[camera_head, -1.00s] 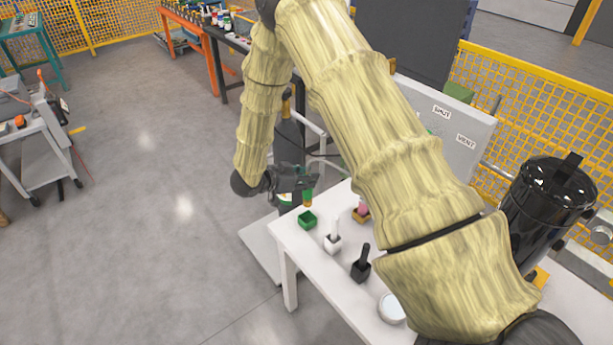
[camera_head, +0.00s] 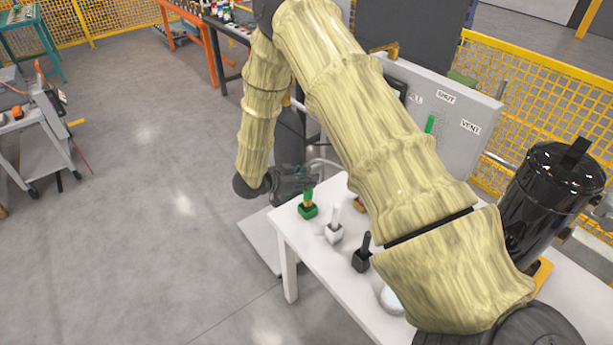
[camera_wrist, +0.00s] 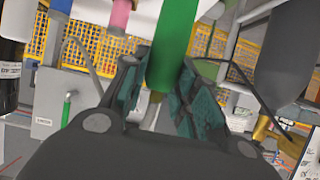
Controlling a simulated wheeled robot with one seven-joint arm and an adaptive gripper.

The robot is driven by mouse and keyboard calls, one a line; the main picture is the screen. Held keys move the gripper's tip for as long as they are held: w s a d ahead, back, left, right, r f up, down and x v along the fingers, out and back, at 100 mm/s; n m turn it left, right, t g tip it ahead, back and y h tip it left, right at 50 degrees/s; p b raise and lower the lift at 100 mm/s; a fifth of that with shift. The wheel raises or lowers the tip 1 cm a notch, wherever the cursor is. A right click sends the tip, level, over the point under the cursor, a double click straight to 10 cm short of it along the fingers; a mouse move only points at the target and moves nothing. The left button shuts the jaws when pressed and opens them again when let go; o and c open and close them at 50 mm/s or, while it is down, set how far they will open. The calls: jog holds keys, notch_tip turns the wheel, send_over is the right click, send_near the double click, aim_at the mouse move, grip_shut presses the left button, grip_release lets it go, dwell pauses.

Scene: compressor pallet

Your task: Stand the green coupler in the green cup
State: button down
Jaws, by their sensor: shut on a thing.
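The green coupler (camera_head: 309,192) is upright in my gripper (camera_head: 303,181), at the near-left end of the white table. Its brass-coloured lower part meets the mouth of the green cup (camera_head: 308,211) in the head view. I cannot tell how deep it sits or whether it touches the bottom. In the wrist view the green coupler (camera_wrist: 173,45) runs between the two fingers of my gripper (camera_wrist: 165,85), which are shut on it. The green cup cannot be made out in the wrist view.
On the white table (camera_head: 322,262), a white coupler in a white cup (camera_head: 334,234) and a black one in a black cup (camera_head: 361,259) stand to the right. A brass-coloured cup (camera_head: 359,204) is mostly behind my arm. A white dish (camera_head: 391,300) and a grey panel (camera_head: 455,135) are farther right.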

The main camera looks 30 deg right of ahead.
jog(key=shift+f+b, duration=0.75)
jog(key=shift+f, duration=1.05)
jog(key=shift+f+b, duration=0.3)
jog(key=shift+f, duration=0.25)
jog(key=c, duration=1)
grip_release()
jog(key=shift+c, duration=0.2)
jog(key=shift+a, duration=0.1)
jog(key=w+v, duration=0.1)
jog(key=v, duration=1)
jog(key=shift+s+a+r, duration=0.25)
jog(key=shift+s+a, duration=0.05)
jog(key=shift+s, duration=0.2)
jog(key=shift+r, duration=0.1)
